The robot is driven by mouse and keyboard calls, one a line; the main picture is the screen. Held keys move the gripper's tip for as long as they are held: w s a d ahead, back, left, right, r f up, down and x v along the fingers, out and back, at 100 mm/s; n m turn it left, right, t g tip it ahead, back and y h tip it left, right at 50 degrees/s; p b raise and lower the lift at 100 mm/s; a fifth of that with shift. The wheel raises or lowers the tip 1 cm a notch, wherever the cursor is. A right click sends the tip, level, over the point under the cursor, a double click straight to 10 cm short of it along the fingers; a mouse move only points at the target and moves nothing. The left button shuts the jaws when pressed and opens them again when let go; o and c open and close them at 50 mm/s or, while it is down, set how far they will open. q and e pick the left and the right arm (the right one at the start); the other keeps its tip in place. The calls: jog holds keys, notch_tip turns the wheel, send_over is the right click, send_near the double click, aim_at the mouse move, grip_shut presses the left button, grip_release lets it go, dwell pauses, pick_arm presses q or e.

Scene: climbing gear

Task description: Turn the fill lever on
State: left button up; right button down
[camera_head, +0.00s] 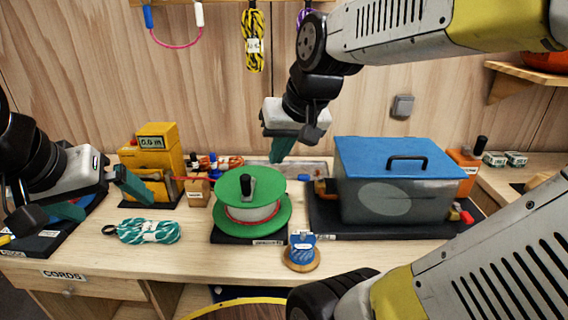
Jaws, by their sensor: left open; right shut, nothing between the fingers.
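A grey tank (425,199) with a blue lid (375,155) and black handle stands right of centre on a dark base. A small red fitting (466,217) shows low at its right end, and an orange fitting (324,188) at its left end. I cannot tell which of these, if either, is the fill lever. My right gripper (281,150) is shut and empty, pointing down behind the green reel, left of the tank and apart from it. My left gripper (100,198) is open and empty at the far left, beside the yellow meter.
A green reel (226,190) stands in front of my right gripper. A yellow meter (158,160), a teal cord bundle (149,231) and a blue-labelled spool (301,252) stand on the bench. My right arm crosses above the tank. A wall shelf (525,73) juts out at upper right.

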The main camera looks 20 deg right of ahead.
jog(key=w+d+f+m+g+h, duration=0.1)
jog(key=w+d, duration=0.3)
jog(key=w, duration=0.4)
jog(key=w+d+f+m+h, duration=0.1)
jog(key=w+d+f, duration=0.1)
jog(key=w+d, duration=0.35)
jog(key=m+g+h, duration=0.1)
jog(key=m, duration=0.1)
send_over(311, 178)
jog(key=w+a, duration=0.2)
jog(key=w, duration=0.2)
notch_tip(311, 178, down, 8)
jog(key=shift+s+r, duration=0.15)
jog(key=shift+r, duration=0.05)
notch_tip(311, 178, down, 9)
jog(key=shift+s+a+f, duration=0.2)
jog(key=shift+s, duration=0.15)
